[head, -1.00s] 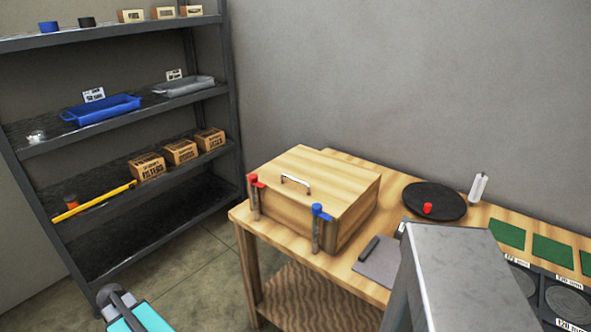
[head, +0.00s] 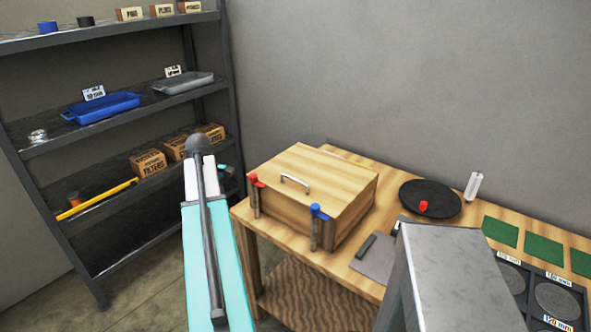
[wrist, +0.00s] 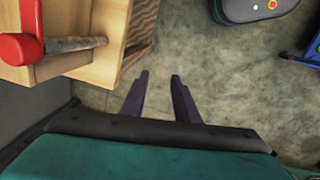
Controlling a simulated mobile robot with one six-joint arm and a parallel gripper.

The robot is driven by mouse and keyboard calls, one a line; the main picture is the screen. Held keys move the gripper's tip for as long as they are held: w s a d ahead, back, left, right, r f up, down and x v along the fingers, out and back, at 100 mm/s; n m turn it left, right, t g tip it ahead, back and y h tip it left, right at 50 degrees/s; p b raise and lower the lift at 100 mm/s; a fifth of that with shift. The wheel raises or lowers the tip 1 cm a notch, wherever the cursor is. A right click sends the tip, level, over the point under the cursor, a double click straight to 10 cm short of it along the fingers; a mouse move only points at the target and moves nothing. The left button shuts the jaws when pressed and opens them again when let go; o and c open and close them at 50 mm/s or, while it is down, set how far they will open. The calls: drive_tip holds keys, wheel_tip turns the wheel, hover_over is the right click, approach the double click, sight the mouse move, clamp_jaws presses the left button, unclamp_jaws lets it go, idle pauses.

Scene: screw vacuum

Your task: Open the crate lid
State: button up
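The wooden crate (head: 345,227) stands on the workbench (head: 378,288) with its lid (head: 318,170) down flat. A metal handle (head: 295,181) is on the lid. A red-topped clamp (head: 254,190) and a blue-topped clamp (head: 316,220) stand upright at the crate's front side. In the wrist view my gripper (wrist: 159,76) is open, its two dark fingers apart with bare floor between them. It is empty, beside the wooden bench edge. The red clamp handle (wrist: 22,47) shows at the upper left there, apart from the fingers. My arm hides most of my gripper in the head view.
A dark shelf rack (head: 70,145) at the left holds a blue tray (head: 100,107), a grey tray (head: 183,83) and cardboard boxes. Floor is free between rack and bench.

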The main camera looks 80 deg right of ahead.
drive_tip(key=s+d+r+m+p, duration=0.1)
drive_tip(key=s+d+r, duration=0.2)
drive_tip(key=s+r, duration=0.35)
drive_tip(key=s+d+r+p, duration=0.1)
drive_tip(key=s+d+r, duration=0.3)
drive_tip(key=s+r, duration=0.25)
wheel_tip(320, 180, up, 11)
drive_tip(key=h, duration=0.1)
hover_over(295, 180)
drive_tip(key=w+a, duration=0.1)
drive_tip(key=a, duration=0.2)
drive_tip(key=shift+w+d+f+m, duration=0.1)
drive_tip(key=shift+d+f+m, duration=0.15)
drive_tip(key=shift+m, duration=0.05)
drive_tip(key=shift+f, duration=0.1)
drive_tip(key=shift+s+d+f+p, duration=0.2)
drive_tip(key=shift+d+f+p, duration=0.35)
drive_tip(key=shift+f, duration=1.7)
drive_tip(key=shift+s+d+f+p, duration=0.25)
drive_tip(key=shift+f+p, duration=0.5)
drive_tip(key=shift+f, duration=1.45)
drive_tip(key=shift+s+d+f+p, duration=0.2)
drive_tip(key=shift+d+f+p, duration=0.35)
drive_tip(key=shift+f, duration=1.7)
drive_tip(key=shift+a, duration=0.15)
clamp_jaws()
